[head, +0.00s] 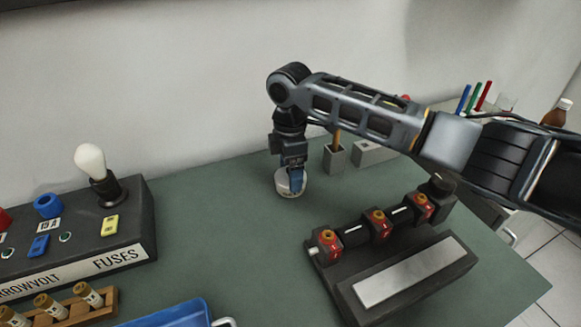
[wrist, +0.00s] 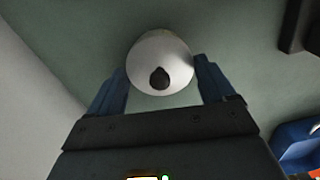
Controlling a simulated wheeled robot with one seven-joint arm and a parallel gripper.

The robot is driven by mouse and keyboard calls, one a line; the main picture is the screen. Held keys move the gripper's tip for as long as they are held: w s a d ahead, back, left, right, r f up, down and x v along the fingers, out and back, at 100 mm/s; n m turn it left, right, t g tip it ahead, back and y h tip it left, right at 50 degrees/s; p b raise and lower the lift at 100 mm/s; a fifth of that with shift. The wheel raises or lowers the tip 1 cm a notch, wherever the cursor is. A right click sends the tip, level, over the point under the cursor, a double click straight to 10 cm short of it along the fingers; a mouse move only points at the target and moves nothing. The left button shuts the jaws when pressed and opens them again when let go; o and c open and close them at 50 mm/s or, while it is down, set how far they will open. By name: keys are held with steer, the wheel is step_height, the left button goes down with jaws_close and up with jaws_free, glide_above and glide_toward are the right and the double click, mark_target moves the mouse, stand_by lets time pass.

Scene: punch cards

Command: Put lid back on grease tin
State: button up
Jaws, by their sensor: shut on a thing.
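In the wrist view, a round white lid (wrist: 148,63) with a dark knob (wrist: 159,78) lies between the two blue fingers of my gripper (wrist: 163,80). The fingers are at its left and right sides, shut on it. In the head view, my gripper (head: 295,180) points down at the back of the table, over a low round whitish thing (head: 283,187). This is the lid or the grease tin with the lid on it. The fingers hide part of it, and I cannot tell a seam between lid and tin.
A grey holder (head: 335,160) with a brown handle stands just right of my gripper. A dark device with red blocks (head: 377,222) is in front right. A fuse panel (head: 115,235) is at left, with a blue tray (head: 175,315) in front. The green table (head: 215,215) between is clear.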

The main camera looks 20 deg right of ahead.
stand_by(0.4)
steer(key=o, duration=0.9)
steer(key=shift+c, duration=0.2)
steer(key=shift+r, duration=0.1)
steer(key=shift+r+p, duration=1.5)
steer(key=shift+r, duration=1.9)
steer(key=shift+c, duration=0.5)
jaws_close()
